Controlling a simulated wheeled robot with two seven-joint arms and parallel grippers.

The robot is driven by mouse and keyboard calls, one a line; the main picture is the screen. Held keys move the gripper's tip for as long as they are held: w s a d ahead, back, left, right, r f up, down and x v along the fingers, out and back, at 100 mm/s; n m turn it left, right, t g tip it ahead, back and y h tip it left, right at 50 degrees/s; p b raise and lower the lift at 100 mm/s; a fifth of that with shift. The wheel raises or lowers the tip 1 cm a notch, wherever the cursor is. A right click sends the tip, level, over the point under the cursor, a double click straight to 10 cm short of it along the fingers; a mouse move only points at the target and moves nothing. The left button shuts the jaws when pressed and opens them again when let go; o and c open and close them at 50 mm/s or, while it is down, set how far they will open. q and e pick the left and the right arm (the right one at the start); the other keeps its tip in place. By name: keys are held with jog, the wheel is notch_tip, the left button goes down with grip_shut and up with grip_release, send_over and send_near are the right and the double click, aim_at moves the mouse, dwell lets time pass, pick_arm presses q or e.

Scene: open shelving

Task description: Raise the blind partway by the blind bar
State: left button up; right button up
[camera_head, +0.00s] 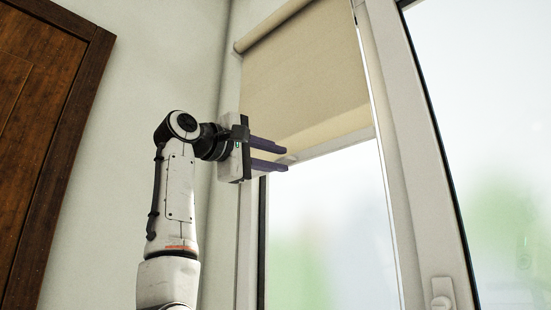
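The beige roller blind (305,75) hangs partway down over the upper part of the window. Its pale blind bar (335,144) runs along the lower edge, slanting in this view. My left gripper (286,156) is at the left end of the bar. Its two dark purple fingers are apart, one above the other, with a gap between them. The left end of the bar shows close to the fingertips, roughly level with the gap. I cannot tell whether the fingers touch it or how far it is in depth. My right gripper is not in view.
The window glass (325,235) is bare below the blind. A white frame post (400,120) with a handle (442,293) stands to the right. A brown wooden door (40,100) is at the left, with plain wall (150,60) between.

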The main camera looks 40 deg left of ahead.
pick_arm(q)
jog(key=s+f+b, duration=0.1)
jog(key=s+b, duration=0.2)
jog(key=s, duration=0.7)
jog(key=shift+a+f+b, duration=0.15)
jog(key=shift+a+b, duration=0.2)
jog(key=shift+b, duration=0.05)
jog(key=shift+s, duration=0.1)
